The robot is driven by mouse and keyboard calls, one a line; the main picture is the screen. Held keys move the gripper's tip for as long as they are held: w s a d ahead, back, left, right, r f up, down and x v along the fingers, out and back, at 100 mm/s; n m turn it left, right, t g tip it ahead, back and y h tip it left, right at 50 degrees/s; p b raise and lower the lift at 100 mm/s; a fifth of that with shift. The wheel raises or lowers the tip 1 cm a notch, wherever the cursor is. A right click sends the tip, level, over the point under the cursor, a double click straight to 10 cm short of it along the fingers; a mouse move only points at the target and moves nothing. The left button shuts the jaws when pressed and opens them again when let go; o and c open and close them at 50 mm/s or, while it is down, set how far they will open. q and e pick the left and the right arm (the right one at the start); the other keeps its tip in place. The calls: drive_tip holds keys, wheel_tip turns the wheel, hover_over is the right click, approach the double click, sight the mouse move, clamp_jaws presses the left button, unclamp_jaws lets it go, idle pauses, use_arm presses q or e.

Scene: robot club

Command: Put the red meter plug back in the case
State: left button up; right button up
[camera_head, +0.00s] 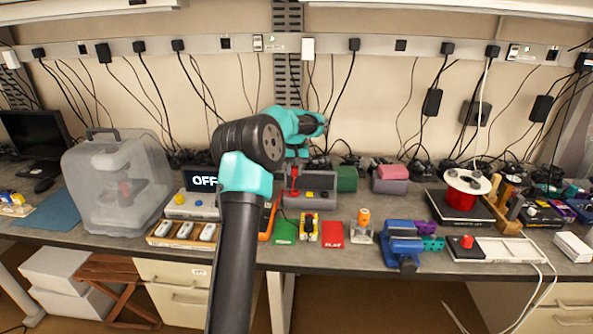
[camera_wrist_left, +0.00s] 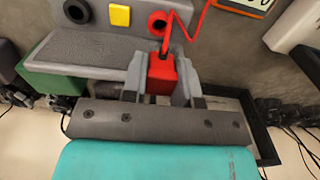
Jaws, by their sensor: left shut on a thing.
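The red meter plug (camera_wrist_left: 163,75) is held between the two grey fingers of my left gripper (camera_wrist_left: 160,82) in the left wrist view, with its red lead running up and away. In the head view, the red plug (camera_head: 294,171) shows small below my left gripper (camera_head: 295,162), which is over the grey case (camera_head: 318,203). In the wrist view the case (camera_wrist_left: 95,55) has a black ring, a yellow square and a red ring. The plug is close to the case; whether it touches is unclear. My right gripper is not in view.
A dark-rimmed compartment (camera_wrist_left: 262,140) lies right of the fingers in the wrist view. A green block (camera_head: 346,179) stands right of the case. An orange meter (camera_head: 267,222) lies partly behind my arm. A blue vise (camera_head: 403,248) and clear box (camera_head: 112,185) stand on the bench.

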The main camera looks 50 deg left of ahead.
sight(295, 185)
use_arm(q)
drive_tip(key=shift+f, duration=0.1)
drive_tip(key=shift+f, duration=2.5)
drive_tip(key=shift+f, duration=0.95)
idle(1.6)
drive_tip(key=o, duration=0.9)
drive_tip(key=shift+o, duration=0.2)
drive_tip(key=shift+r, duration=0.15)
wheel_tip(295, 185, up, 17)
drive_tip(key=shift+r, duration=0.1)
drive_tip(key=shift+d, duration=0.1)
